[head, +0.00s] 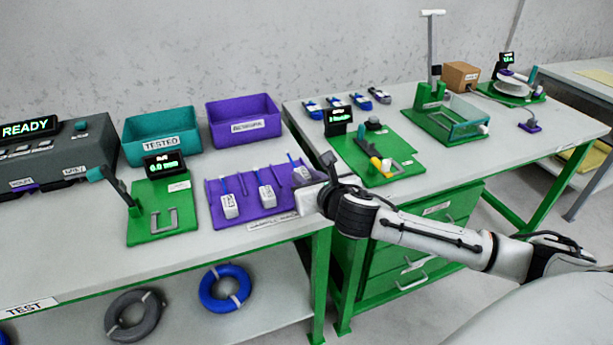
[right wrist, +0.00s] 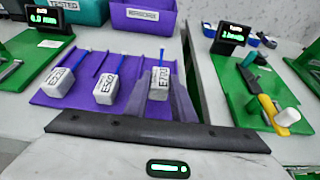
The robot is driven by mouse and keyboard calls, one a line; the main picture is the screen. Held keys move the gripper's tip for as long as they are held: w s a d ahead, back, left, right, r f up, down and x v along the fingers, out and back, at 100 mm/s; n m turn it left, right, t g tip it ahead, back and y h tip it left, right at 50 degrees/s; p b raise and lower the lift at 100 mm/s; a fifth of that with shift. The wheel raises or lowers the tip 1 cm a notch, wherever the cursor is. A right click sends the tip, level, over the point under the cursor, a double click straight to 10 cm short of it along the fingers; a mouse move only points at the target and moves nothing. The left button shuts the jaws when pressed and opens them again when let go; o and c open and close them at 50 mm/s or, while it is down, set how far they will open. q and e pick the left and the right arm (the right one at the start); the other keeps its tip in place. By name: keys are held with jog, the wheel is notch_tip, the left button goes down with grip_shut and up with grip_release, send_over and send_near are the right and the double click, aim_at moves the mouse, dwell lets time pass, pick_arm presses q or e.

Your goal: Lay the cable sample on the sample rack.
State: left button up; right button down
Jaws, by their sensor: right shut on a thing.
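The purple sample rack (head: 213,199) lies on the left table; it also shows in the right wrist view (right wrist: 84,98). Two cable samples, white blocks with blue cable ends, lie in its left (head: 230,205) and middle (head: 267,197) lanes. A third cable sample (head: 301,172) is at the rack's right side, its white block also seen in the right wrist view (right wrist: 159,84). My right gripper (head: 310,183) is shut on this third sample, low over the rack; whether the sample touches the rack I cannot tell. My left gripper is out of view.
A green fixture with a display (head: 162,220) stands left of the rack. A teal bin (head: 160,135) and a purple bin (head: 243,121) stand behind. A green tool board (head: 378,160) with a yellow-handled tool is on the right table, past a gap between tables.

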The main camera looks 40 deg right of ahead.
dwell(0.3)
jog(key=shift+s+p, duration=0.1)
jog(key=shift+p, duration=0.4)
dwell(0.6)
jog(key=shift+p, duration=0.45)
jog(key=shift+f+b, duration=0.5)
jog(key=shift+f, duration=1.05)
dwell(0.9)
jog(key=c, duration=1.4)
grip_release()
